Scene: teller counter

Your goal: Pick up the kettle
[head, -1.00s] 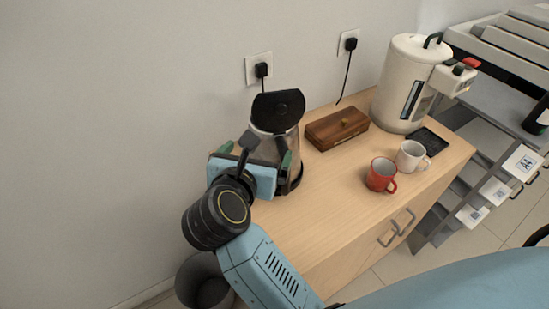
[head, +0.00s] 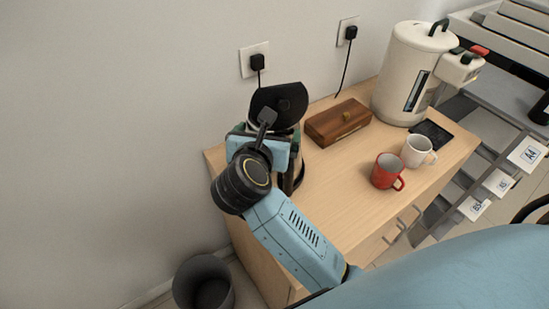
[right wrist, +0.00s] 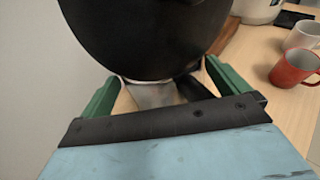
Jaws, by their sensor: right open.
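The kettle (head: 279,102) stands at the left end of the wooden cabinet, near the wall. It has a wide black lid and a clear body, and my right gripper hides most of the body in the head view. My right gripper (head: 266,134) is open at the kettle's near side. In the right wrist view the black lid (right wrist: 145,38) fills the upper middle. The green fingers of the gripper (right wrist: 163,88) stand apart, one on either side of the clear body below the lid. I cannot tell whether they touch it. My left gripper is not in view.
A wooden box (head: 338,122) sits just right of the kettle. A red mug (head: 386,172) and a white mug (head: 416,151) stand further right, before a large cream urn (head: 408,75). A dark bin (head: 203,284) is on the floor. The cabinet top's (head: 335,185) front middle is clear.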

